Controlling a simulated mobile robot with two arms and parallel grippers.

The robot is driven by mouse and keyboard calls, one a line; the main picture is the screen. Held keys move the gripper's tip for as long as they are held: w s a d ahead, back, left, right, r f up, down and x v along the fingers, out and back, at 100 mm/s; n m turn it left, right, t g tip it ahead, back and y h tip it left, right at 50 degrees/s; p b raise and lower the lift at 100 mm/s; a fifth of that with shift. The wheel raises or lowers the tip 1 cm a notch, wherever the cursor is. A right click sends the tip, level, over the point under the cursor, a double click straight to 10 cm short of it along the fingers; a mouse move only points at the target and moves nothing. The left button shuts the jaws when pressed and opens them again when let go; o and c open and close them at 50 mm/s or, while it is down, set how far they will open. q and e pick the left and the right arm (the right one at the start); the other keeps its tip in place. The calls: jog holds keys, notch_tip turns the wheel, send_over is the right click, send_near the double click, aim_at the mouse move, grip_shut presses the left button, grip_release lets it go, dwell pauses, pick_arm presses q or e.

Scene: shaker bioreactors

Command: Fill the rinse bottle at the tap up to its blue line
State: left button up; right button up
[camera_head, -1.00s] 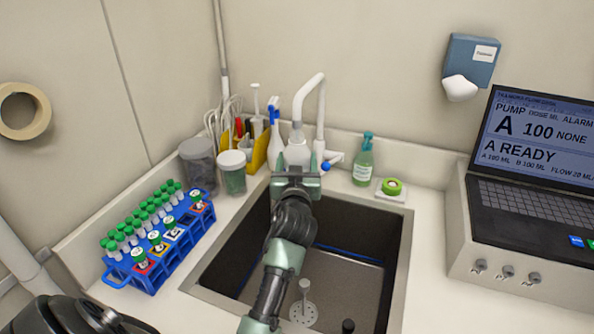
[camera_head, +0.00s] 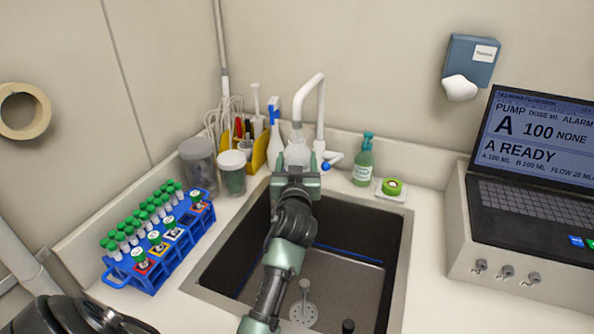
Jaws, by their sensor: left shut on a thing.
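The white rinse bottle (camera_head: 298,154) is upright at the back of the sink, under the spout of the white tap (camera_head: 318,112). My left gripper (camera_head: 297,178) is shut on the bottle, from the front. The gripper hides the bottle's lower part, and I cannot make out its blue line or its water level. The tap's blue-tipped handle (camera_head: 327,166) is just right of the bottle. My right gripper is not in view.
The dark sink (camera_head: 350,225) lies below the arm. A blue tube rack (camera_head: 150,279) stands left, with two lidded jars (camera_head: 199,163) behind it. A laptop (camera_head: 535,170) is far right.

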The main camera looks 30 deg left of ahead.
pick_arm(q)
jog(key=shift+r, duration=0.1)
jog(key=s+d+p, duration=0.1)
jog(key=s+d, duration=0.1)
jog(key=s, duration=0.6)
jog(key=shift+s+d, duration=0.15)
